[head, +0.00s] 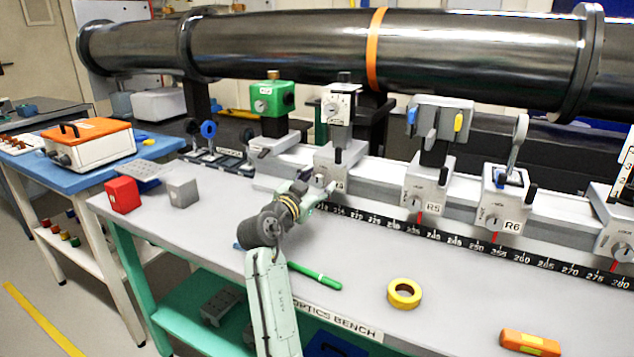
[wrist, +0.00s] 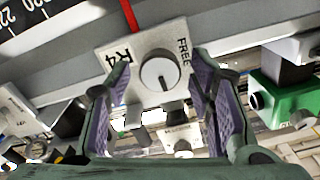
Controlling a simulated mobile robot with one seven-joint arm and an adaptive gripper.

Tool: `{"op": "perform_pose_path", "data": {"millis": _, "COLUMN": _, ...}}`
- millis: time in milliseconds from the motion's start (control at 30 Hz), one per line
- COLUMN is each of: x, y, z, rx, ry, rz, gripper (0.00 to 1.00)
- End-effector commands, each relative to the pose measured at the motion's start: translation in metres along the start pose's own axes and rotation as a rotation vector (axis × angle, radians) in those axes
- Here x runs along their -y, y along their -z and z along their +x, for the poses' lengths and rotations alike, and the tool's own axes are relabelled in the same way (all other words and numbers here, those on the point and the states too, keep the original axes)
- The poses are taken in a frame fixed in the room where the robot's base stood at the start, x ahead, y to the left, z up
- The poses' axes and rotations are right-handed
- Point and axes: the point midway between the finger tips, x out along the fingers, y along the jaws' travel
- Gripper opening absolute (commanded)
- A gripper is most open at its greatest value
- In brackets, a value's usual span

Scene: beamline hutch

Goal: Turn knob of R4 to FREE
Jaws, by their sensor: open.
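The R4 carrier (head: 341,158) is on the rail in the head view, with my gripper at its front and its knob largely hidden there. In the wrist view, the R4 front plate (wrist: 120,62) shows a round grey knob (wrist: 160,72). The word FREE is printed to the knob's right and R4 to its left. A thin mark on the knob runs toward the bottom of the picture, not toward FREE. My gripper (wrist: 149,76) is open, its purple-padded fingers on either side of the knob with gaps visible. Contact cannot be told. It also shows in the head view (head: 318,194).
Carriers R5 (head: 427,190) and R6 (head: 507,200) stand to the right on the rail. A green-topped carrier (head: 272,98) is to the left. A green marker (head: 315,277), yellow tape roll (head: 404,293) and orange tool (head: 530,343) lie on the bench. A large dark pipe (head: 290,45) runs behind.

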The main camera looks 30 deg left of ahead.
Motion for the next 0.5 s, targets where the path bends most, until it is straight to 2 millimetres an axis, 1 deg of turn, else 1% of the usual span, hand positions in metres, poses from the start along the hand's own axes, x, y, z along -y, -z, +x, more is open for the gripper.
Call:
{"op": "perform_pose_path", "data": {"millis": 67, "x": 0.0000, "y": 0.0001, "z": -0.0002, "rx": 0.000, "ry": 0.000, "rz": 0.000, "gripper": 0.45}}
{"op": "perform_pose_path", "data": {"millis": 500, "x": 0.0000, "y": 0.0000, "z": -0.0005, "rx": 0.000, "ry": 0.000, "rz": 0.000, "gripper": 0.16}}
